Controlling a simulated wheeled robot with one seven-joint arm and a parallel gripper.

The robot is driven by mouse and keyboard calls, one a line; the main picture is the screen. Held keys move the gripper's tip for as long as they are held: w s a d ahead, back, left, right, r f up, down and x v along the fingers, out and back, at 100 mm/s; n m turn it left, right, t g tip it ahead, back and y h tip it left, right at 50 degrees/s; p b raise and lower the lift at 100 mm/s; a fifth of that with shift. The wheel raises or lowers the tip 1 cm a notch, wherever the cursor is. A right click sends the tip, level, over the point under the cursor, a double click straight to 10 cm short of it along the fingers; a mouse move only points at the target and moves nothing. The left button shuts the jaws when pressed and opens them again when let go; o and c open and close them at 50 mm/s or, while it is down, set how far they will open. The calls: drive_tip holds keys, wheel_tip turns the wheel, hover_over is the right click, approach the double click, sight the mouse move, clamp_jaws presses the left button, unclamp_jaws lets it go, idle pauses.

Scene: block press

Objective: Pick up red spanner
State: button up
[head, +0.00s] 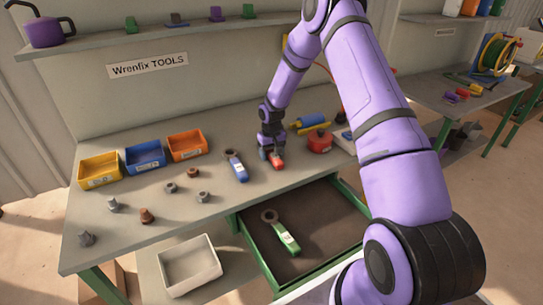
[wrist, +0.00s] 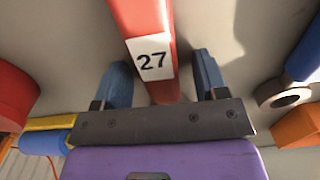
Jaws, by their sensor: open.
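The red spanner (head: 278,162) lies on the workbench (head: 215,215), its far end hidden under my gripper in the head view. In the wrist view its red handle (wrist: 143,17) bears a white label reading 27. My gripper (head: 270,152) is low over the spanner. In the wrist view my gripper's two blue fingers (wrist: 162,75) stand open on either side of the handle, with a gap on each side. I cannot tell how far down the fingers reach.
A blue spanner (head: 237,167) lies to the left. A red container (head: 319,141) and a blue-and-yellow tool (head: 309,122) are to the right. An open drawer (head: 335,205) below holds a green spanner (head: 283,235). Yellow, blue and orange bins stand at the back left.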

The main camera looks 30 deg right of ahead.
drive_tip(key=shift+c, duration=0.2)
drive_tip(key=c, duration=1.1)
drive_tip(key=shift+c, duration=0.2)
drive_tip(key=shift+r, duration=0.15)
